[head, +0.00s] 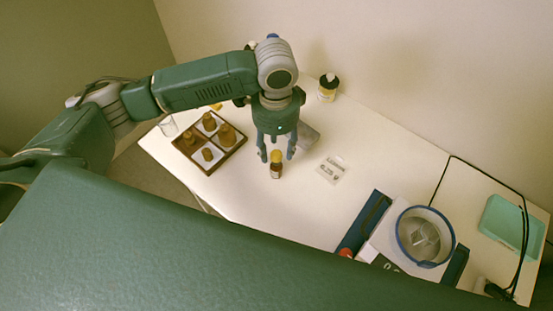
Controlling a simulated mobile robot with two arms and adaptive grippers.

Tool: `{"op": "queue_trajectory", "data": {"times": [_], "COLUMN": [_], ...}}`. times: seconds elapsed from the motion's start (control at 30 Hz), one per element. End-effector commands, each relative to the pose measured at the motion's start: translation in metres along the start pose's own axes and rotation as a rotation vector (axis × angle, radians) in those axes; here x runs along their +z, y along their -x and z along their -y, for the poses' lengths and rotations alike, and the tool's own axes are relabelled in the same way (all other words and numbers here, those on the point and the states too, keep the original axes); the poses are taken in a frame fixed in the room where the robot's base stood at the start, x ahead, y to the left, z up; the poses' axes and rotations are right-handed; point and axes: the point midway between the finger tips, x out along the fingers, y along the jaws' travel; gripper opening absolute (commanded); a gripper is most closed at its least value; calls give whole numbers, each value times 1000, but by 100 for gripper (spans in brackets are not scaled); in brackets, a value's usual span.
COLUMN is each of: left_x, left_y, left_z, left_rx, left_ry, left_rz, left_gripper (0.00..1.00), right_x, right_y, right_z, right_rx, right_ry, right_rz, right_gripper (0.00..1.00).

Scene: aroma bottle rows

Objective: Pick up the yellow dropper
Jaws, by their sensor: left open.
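A small amber bottle (276,171) with a pale label stands upright on the white table. On its top is a yellow dropper (275,156). My left gripper (276,155) points down over it, open, with one finger on each side of the yellow top. I cannot tell whether either finger touches it. My right gripper is not in view.
A brown divided tray (216,164) with several brown bottles stands to the left, near a clear glass (168,126). A dark-capped bottle (328,87) is at the back. A small card (331,169) lies to the right. A device with a round blue-rimmed chamber (425,237) and a teal tray (512,227) are farther right.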

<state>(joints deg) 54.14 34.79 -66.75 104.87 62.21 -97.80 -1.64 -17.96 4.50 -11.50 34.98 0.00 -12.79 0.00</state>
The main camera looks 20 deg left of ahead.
Motion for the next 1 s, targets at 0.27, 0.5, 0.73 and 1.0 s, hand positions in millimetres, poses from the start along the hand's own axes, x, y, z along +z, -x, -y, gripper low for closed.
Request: {"op": "queue_trajectory", "data": {"times": [0.27, 0.5, 0.73, 1.0], "left_x": [-1, -1, -1, -1], "left_y": [-33, -35, -34, -34], "left_z": [-2, -2, -2, -1], "left_rx": [1, 0, 0, -1], "left_ry": [0, -1, -1, -1], "left_rz": [1, 0, 0, 0], "left_gripper": [45, 45, 17, 16], "right_x": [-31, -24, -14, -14], "right_y": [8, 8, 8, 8], "right_z": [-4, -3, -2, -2], "right_rx": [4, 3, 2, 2], "right_ry": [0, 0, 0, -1], "right_rz": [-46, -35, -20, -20], "right_gripper": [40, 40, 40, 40]}}
